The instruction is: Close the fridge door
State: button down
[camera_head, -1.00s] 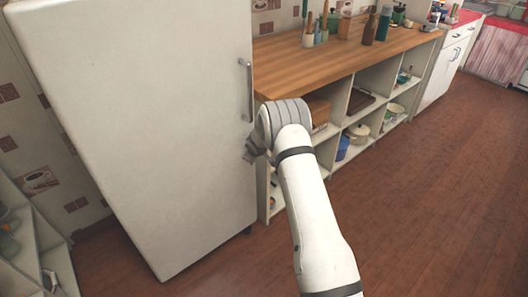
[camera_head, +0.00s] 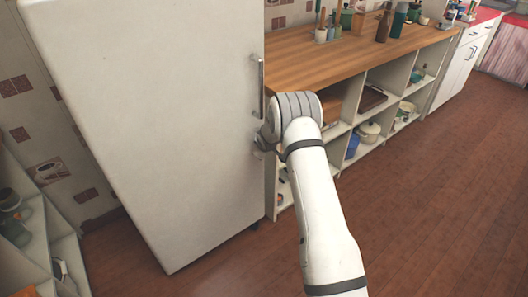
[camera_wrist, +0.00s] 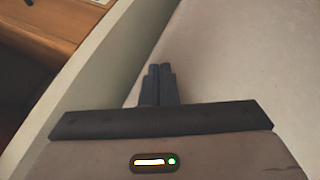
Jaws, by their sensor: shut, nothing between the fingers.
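The white fridge door (camera_head: 160,120) fills the left of the head view, with its metal handle (camera_head: 261,88) near the right edge. It looks flush with the fridge, with no gap visible from here. My gripper (camera_head: 262,142) is at the door's right edge, below the handle, partly hidden by my wrist. In the wrist view my gripper (camera_wrist: 158,72) is shut and empty, with its fingertips over the pale door face (camera_wrist: 235,70). I cannot tell whether they touch it.
A wooden counter (camera_head: 350,50) with open shelves below stands right of the fridge, holding bottles and pots. A pale shelf unit (camera_head: 45,235) stands at lower left. The brown wood floor (camera_head: 440,190) is clear on the right.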

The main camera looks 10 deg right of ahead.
jog(key=s+d+r+p, duration=0.6)
jog(key=d+r+p, duration=0.1)
jog(key=p, duration=0.3)
jog(key=shift+d+r, duration=0.15)
jog(key=shift+r, duration=0.4)
jog(key=shift+r, duration=0.1)
jog(key=s+r+m+g+h, duration=0.1)
jog(key=s+r+m, duration=0.1)
jog(key=s+r, duration=0.45)
jog(key=s+r+m, duration=0.1)
jog(key=s+r, duration=0.2)
jog(key=r, duration=0.6)
jog(key=s+r+m+g+h, duration=0.1)
jog(key=s+r+m, duration=0.1)
jog(key=s+r, duration=0.45)
jog(key=s+a+r+m+g, duration=0.1)
jog(key=s+a+r, duration=0.1)
jog(key=s, duration=0.8)
jog(key=s+a+r+m+y, duration=0.1)
jog(key=s+r, duration=0.3)
jog(key=s, duration=0.5)
jog(key=s+a+r+m+g+y, duration=0.1)
jog(key=s+a+r, duration=0.3)
jog(key=s, duration=0.6)
jog(key=shift+s+m+g, duration=0.3)
jog(key=shift+s+m, duration=0.05)
jog(key=shift+m, duration=0.05)
